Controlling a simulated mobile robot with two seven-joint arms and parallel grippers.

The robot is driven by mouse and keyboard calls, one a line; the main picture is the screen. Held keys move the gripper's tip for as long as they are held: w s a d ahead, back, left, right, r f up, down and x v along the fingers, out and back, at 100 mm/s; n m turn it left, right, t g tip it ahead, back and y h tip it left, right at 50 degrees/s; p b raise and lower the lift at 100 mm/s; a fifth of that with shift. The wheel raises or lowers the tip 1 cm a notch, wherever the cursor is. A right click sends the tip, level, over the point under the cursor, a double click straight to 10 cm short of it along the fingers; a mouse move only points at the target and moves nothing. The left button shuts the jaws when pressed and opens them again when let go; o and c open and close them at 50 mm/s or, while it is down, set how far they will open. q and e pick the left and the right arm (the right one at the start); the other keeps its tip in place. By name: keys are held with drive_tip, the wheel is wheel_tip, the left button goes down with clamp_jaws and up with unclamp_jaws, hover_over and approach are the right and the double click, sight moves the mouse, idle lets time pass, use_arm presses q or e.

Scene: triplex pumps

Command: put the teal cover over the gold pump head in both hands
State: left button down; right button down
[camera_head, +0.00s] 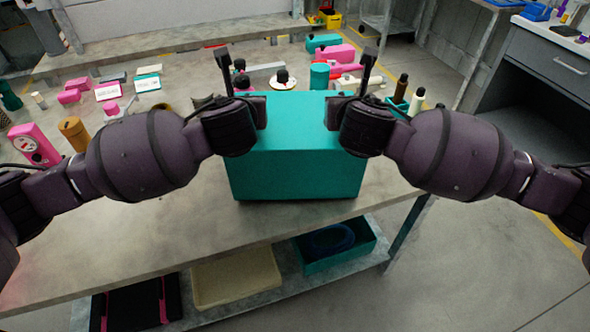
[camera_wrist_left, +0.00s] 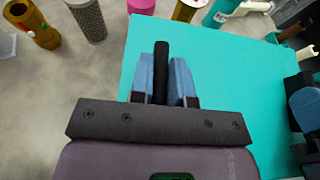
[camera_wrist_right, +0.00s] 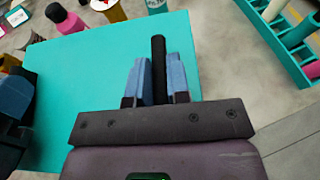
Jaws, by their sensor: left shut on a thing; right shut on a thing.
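The teal cover (camera_head: 295,172) is a large box shape, upright and level, over the front right part of the workbench. My left gripper (camera_wrist_left: 161,78) is shut on a black upright handle bar at the cover's left side. My right gripper (camera_wrist_right: 158,78) is shut on a matching black bar at the right side. The cover's flat top also shows in the left wrist view (camera_wrist_left: 225,75) and the right wrist view (camera_wrist_right: 80,80). I cannot tell whether its lower edge touches the bench. No gold pump head can be made out; anything under or behind the cover is hidden.
The workbench (camera_head: 150,235) holds a brown-gold canister (camera_head: 73,133), a pink box (camera_head: 34,145) and label cards (camera_head: 108,90) at left. A teal bottle tray (camera_wrist_right: 283,45) stands to the right. Bare bench lies at front left. Bins (camera_head: 237,278) sit on the lower shelf.

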use_arm(q)
drive_tip(key=shift+a+f, duration=0.1)
drive_tip(key=shift+f, duration=0.4)
use_arm(e)
drive_tip(key=shift+f, duration=0.5)
use_arm(q)
drive_tip(key=c, duration=1.5)
unclamp_jaws()
drive_tip(key=shift+f, duration=0.2)
drive_tip(key=shift+c, duration=0.2)
use_arm(e)
drive_tip(key=c, duration=1.5)
unclamp_jaws()
drive_tip(key=shift+f, duration=0.2)
drive_tip(key=shift+c, duration=0.2)
use_arm(q)
drive_tip(key=o, duration=0.4)
use_arm(e)
drive_tip(key=o, duration=0.4)
use_arm(q)
drive_tip(key=shift+o, duration=0.2)
use_arm(e)
drive_tip(key=shift+o, duration=0.2)
use_arm(q)
drive_tip(key=shift+s, duration=0.1)
drive_tip(key=v, duration=1.1)
drive_tip(key=shift+s+r, duration=0.25)
drive_tip(key=shift+s, duration=0.1)
use_arm(e)
drive_tip(key=v, duration=1.2)
